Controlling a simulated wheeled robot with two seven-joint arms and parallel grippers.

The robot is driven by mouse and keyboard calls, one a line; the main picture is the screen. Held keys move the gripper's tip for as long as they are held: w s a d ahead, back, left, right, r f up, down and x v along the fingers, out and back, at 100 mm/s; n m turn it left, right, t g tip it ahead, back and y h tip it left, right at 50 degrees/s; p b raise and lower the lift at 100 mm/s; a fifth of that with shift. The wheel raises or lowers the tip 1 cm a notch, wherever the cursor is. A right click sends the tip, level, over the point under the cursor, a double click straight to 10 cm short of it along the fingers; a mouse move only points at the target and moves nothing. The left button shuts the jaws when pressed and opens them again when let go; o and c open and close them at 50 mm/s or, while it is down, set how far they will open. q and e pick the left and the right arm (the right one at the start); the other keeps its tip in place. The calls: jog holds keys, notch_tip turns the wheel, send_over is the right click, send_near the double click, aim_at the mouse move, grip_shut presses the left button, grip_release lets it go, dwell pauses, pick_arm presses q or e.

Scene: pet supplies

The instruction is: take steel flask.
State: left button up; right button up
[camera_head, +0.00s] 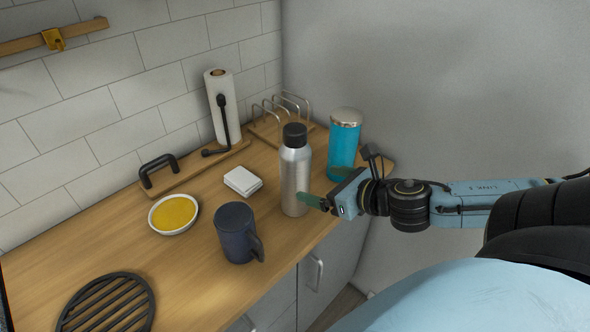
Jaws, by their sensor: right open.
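The steel flask (294,178) stands upright near the front edge of the wooden counter, with a brushed silver body and a black cap. My right gripper (318,187) comes in from the right with its green fingers open. One fingertip is at the flask's lower right side and overlaps its edge in the picture; I cannot tell whether it touches. The other finger is farther back, in front of the blue tumbler. My left gripper is not in view.
A blue tumbler (343,142) stands just behind the gripper. A dark blue mug (234,232) and a bowl of yellow content (173,214) are to the left. A white block (242,181), a wire rack (277,112) and a paper towel holder (221,108) stand behind. A black trivet (105,303) lies front left.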

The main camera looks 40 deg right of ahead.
aim_at(307, 179)
jog(key=shift+b+x, duration=1.65)
jog(key=shift+x, duration=1.7)
jog(key=shift+b+x, duration=0.3)
jog(key=shift+x, duration=1.4)
jog(key=shift+d+f, duration=0.1)
jog(key=shift+d, duration=0.05)
jog(key=c, duration=1.2)
jog(key=shift+c, duration=0.6)
jog(key=shift+r, duration=0.2)
